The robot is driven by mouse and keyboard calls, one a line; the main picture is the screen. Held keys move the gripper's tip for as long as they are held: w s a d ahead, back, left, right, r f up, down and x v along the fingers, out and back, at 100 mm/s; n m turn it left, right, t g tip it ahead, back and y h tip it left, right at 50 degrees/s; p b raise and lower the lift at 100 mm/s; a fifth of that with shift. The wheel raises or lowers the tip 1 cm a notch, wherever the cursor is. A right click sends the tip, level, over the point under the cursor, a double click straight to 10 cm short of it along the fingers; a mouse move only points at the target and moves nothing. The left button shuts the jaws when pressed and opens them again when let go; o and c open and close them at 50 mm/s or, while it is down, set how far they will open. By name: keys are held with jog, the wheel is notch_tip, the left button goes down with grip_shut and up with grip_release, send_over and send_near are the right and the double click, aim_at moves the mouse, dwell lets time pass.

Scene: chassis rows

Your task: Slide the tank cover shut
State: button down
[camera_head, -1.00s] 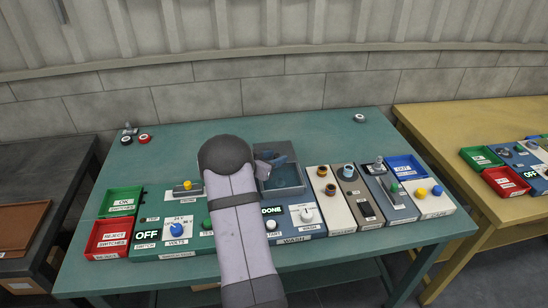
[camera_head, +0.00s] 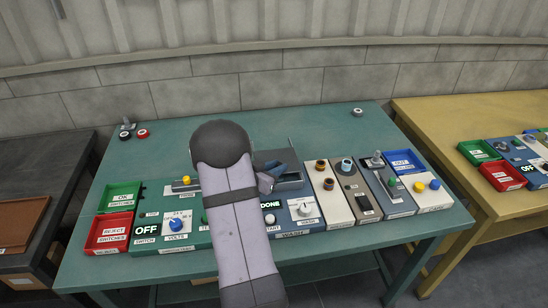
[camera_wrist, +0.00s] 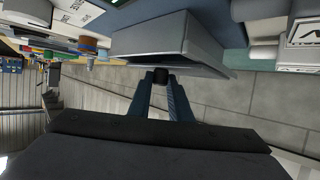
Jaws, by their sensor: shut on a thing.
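The grey wash tank (camera_head: 293,186) stands at the middle of the teal table, behind the panel with the DONE display. Its grey cover (camera_head: 268,156) lies over the back part, and a dark opening shows at the front right. My gripper (camera_head: 271,177) is at the tank, partly hidden by my own arm. In the wrist view, my gripper's blue fingers (camera_wrist: 163,92) are shut on a small dark knob (camera_wrist: 161,75) at the edge of a grey sheet-like part (camera_wrist: 165,38). How far the cover reaches on the left is hidden by my arm.
The wash panel with a white dial (camera_head: 305,210) is just in front of the tank. Cream and grey modules with round parts stand close on its right. Green (camera_head: 122,190) and red (camera_head: 92,232) trays sit at the left. The table behind the tank is clear.

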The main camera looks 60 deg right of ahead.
jog(key=s+a, duration=0.2)
jog(key=shift+s+a, duration=0.35)
jog(key=shift+s+a+f, duration=0.1)
jog(key=shift+s, duration=0.05)
jog(key=c, duration=1.6)
grip_release()
jog(key=shift+s+a, duration=0.1)
jog(key=shift+v, duration=3.65)
